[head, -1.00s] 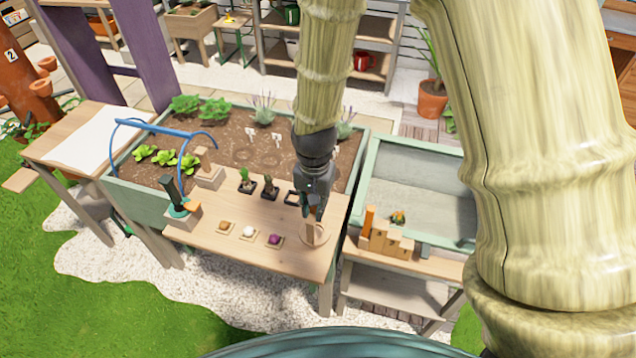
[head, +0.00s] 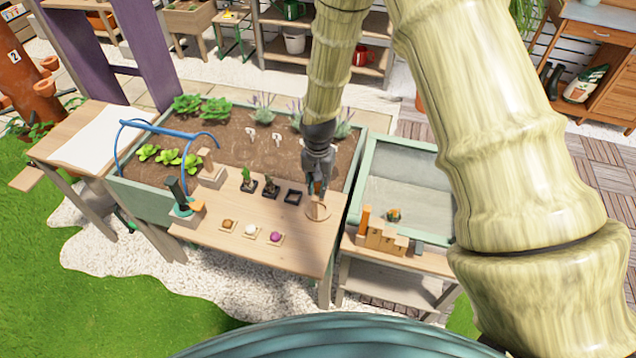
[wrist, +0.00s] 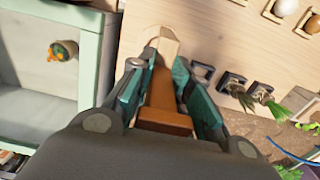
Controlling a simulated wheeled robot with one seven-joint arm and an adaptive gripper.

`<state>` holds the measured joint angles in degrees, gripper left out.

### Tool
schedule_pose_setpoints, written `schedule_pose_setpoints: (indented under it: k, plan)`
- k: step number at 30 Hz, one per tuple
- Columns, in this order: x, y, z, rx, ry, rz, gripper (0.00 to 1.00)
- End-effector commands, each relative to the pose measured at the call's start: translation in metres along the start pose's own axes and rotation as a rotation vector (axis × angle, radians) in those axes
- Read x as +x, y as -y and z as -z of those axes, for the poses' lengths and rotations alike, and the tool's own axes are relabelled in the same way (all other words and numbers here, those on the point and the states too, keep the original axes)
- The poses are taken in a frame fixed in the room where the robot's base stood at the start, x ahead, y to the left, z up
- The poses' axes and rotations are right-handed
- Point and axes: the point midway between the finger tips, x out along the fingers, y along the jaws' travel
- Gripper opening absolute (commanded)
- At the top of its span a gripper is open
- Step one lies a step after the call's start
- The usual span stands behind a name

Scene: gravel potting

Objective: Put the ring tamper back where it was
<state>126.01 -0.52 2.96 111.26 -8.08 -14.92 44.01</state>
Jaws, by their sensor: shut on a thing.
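My gripper (head: 318,182) is over the right end of the wooden potting table (head: 215,250). In the wrist view my gripper (wrist: 155,85) is shut on the wooden ring tamper (wrist: 165,118), with its brown end near the camera and its paler part pointing down at the table. In the head view a pale round shape (head: 317,212), which looks like the tamper's ring end, shows just below the fingers. I cannot tell whether it touches the table.
A black square tray (head: 293,197) and two small potted plants (head: 258,186) stand left of my gripper. Bulbs on small squares (head: 251,230) lie in front. A stepped wooden block (head: 383,238) stands to the right, before the green-framed box (head: 400,195). The soil bed (head: 235,150) is behind.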

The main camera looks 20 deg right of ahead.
Motion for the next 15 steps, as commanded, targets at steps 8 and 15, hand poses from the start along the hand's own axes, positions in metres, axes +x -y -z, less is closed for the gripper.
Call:
schedule_pose_setpoints:
  k: [8, 15]
  plan:
    - [0.0052, -0.0007, -0.0002, 0.0, -0.001, 0.001, 0.0]
    - [0.0083, -0.0002, -0.0001, 0.0, -0.001, 0.001, 0.0]
